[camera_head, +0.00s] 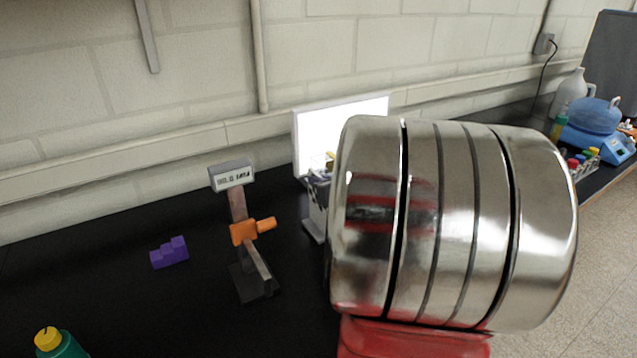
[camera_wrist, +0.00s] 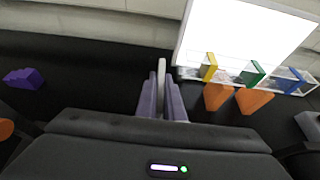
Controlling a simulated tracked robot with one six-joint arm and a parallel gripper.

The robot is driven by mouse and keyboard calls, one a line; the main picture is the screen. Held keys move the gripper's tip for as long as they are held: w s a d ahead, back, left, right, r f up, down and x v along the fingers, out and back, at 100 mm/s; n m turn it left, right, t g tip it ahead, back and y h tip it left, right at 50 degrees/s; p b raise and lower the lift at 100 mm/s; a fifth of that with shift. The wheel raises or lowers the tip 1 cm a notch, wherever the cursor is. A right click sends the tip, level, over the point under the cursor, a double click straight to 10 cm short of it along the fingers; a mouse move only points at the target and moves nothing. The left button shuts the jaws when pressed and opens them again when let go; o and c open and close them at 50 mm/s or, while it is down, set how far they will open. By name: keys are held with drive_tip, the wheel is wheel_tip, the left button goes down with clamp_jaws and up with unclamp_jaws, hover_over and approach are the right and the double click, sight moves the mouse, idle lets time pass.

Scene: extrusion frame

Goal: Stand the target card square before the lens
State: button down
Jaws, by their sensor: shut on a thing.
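In the wrist view, my gripper (camera_wrist: 162,100) has its two grey-purple fingers closed on a thin pale plate (camera_wrist: 162,73). The plate shows edge-on, so its face is hidden; it appears to be the target card. The fingers point toward the wall, left of the bright panel. In the head view, my arm hides most of the area around the gripper, and I cannot make out the card there. No lens can be clearly picked out in either view.
A bright white panel (camera_head: 345,118) stands near the wall. Yellow (camera_wrist: 209,67), green (camera_wrist: 251,74) and blue (camera_wrist: 289,80) plates stand before it, with orange pieces nearby. A labelled stand with an orange clamp (camera_head: 244,232) and a purple stepped block (camera_head: 170,252) are left.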

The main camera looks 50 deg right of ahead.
drive_tip(key=shift+f, duration=0.25)
drive_tip(key=c, duration=1.9)
unclamp_jaws()
drive_tip(key=shift+r, duration=0.1)
drive_tip(key=v, duration=1.2)
drive_tip(key=shift+o, duration=0.5)
drive_tip(key=shift+s+a+f, duration=0.2)
drive_tip(key=shift+s+f, duration=0.4)
drive_tip(key=shift+s, duration=0.15)
